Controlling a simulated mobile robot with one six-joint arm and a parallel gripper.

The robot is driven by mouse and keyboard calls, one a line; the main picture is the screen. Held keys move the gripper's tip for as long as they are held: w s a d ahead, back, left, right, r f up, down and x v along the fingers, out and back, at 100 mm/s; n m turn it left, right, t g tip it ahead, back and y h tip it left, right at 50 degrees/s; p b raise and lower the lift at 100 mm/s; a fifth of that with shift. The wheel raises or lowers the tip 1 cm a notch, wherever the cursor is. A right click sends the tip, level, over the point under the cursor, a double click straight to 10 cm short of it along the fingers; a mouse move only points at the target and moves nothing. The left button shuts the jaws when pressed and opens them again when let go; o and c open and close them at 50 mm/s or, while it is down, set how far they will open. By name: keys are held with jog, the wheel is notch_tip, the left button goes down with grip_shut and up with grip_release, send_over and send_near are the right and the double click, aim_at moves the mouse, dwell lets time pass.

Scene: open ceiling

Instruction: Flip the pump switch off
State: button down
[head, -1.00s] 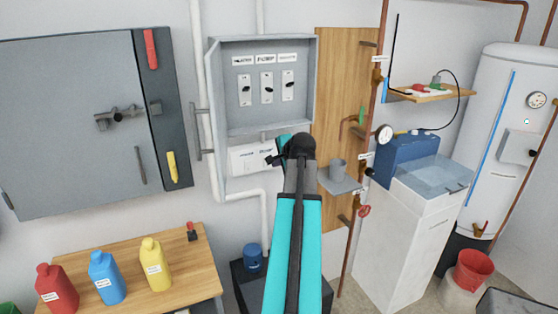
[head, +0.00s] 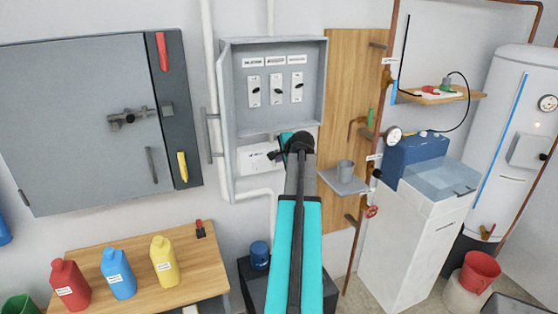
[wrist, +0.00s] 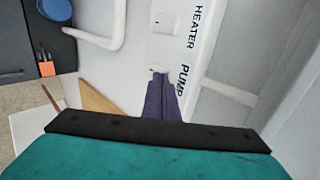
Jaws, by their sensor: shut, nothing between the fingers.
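The white switch box (head: 251,158) hangs on the wall below the open grey cabinet. In the wrist view the box (wrist: 205,12) is turned sideways and bears the labels HEATER and PUMP. The heater switch (wrist: 164,23) shows as a small pale plate beside the HEATER label. My gripper (wrist: 159,78) is shut and empty, its dark fingertips in front of the box beside the PUMP label. The fingers hide most of the pump switch, so its position and any contact cannot be told. In the head view my arm covers part of the box, and my gripper (head: 275,155) is small and dark.
The grey cabinet (head: 232,110) above holds three more labelled switches, their labels too blurred to read. White pipes (head: 212,90) run beside the box. A wooden board (head: 345,110) with a small shelf is to the right. A blue canister (head: 260,256) stands below.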

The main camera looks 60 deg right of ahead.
jog(key=shift+w+d+r, duration=0.15)
jog(key=shift+w+d, duration=0.05)
jog(key=shift+w, duration=0.1)
jog(key=shift+r, duration=0.1)
jog(key=shift+r+p, duration=0.45)
jog(key=shift+r, duration=0.25)
jog(key=shift+s+a, duration=0.1)
dwell(0.5)
jog(key=b+v, duration=0.2)
jog(key=v, duration=1.1)
dwell(0.3)
